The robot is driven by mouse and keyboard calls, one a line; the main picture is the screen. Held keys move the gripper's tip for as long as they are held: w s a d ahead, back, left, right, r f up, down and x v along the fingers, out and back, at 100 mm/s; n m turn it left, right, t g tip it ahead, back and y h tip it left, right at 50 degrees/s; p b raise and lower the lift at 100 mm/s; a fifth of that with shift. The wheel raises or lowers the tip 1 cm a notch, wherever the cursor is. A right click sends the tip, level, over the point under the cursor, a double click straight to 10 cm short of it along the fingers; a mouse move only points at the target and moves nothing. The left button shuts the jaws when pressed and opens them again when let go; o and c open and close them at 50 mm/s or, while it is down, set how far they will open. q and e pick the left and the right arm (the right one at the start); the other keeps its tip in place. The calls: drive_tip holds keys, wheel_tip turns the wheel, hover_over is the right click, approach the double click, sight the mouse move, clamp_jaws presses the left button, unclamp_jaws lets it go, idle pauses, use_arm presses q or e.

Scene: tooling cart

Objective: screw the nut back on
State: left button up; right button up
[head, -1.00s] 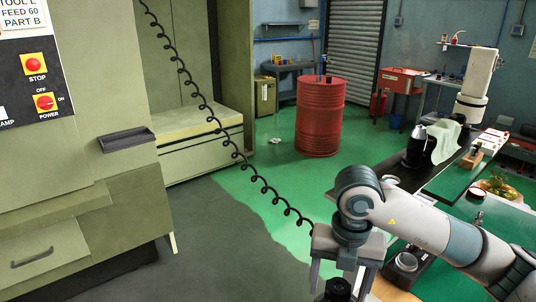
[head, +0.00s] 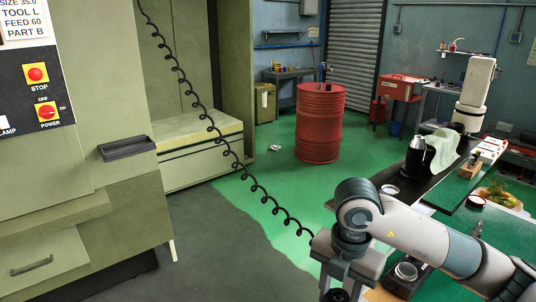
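My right arm comes in from the right. Its gripper (head: 345,285) points down at the bottom edge, with its fingers spread apart. A dark round thing (head: 338,295) shows between or below the fingers and is cut off by the frame. I cannot tell whether it is gripped, or whether it is the nut. A pale ring (head: 390,189) lies on the dark bench, and a silver round part (head: 405,271) sits beside my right forearm. I cannot tell whether either one is the nut. My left gripper is out of view.
A green machine with a control panel (head: 36,95) stands at left, and a coiled black cable (head: 235,160) hangs in front. A red drum (head: 320,122) stands on the open green floor. A dark bottle-like part (head: 413,158) and a pale cloth (head: 442,148) are on the right bench (head: 393,174).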

drive_tip(key=shift+m, duration=0.8)
drive_tip(key=m+p, duration=0.1)
drive_tip(key=m, duration=0.1)
drive_tip(key=shift+r+m, duration=0.1)
drive_tip(key=shift+m, duration=0.2)
drive_tip(key=shift+m+p, duration=0.55)
drive_tip(key=shift+m, duration=1.15)
